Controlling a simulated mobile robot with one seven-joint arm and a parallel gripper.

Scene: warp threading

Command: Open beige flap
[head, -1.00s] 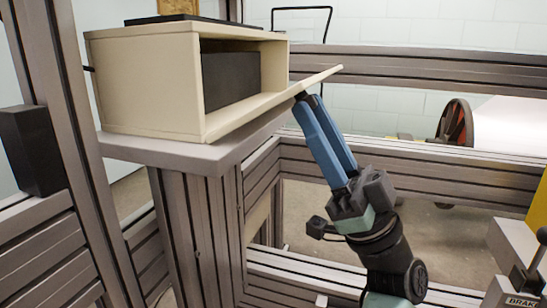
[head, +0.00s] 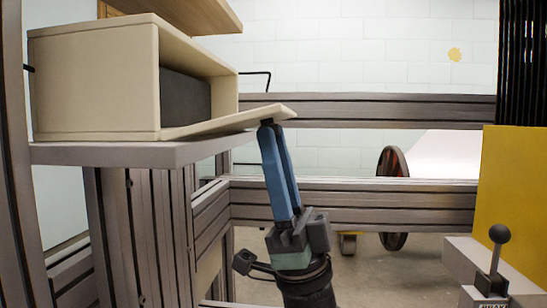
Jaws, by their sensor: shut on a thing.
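The beige flap (head: 222,122) is the lower door of a beige box (head: 95,82) at the left of the head view. It is folded down and sticks out nearly level, its free edge raised a little toward the right. The box front is open and a dark grey block (head: 185,98) shows inside. My gripper (head: 270,123) reaches up from below with long blue fingers. Its dark tips meet the underside of the flap near its free end. The fingers are close together; the exact contact at the tips is partly hidden by the flap.
The box stands on a grey shelf (head: 130,152) on metal posts. Metal rails (head: 370,108) cross behind my gripper. A yellow panel (head: 505,190) and a black-knobbed lever (head: 498,236) stand at the right. A wooden board (head: 185,17) is above the box.

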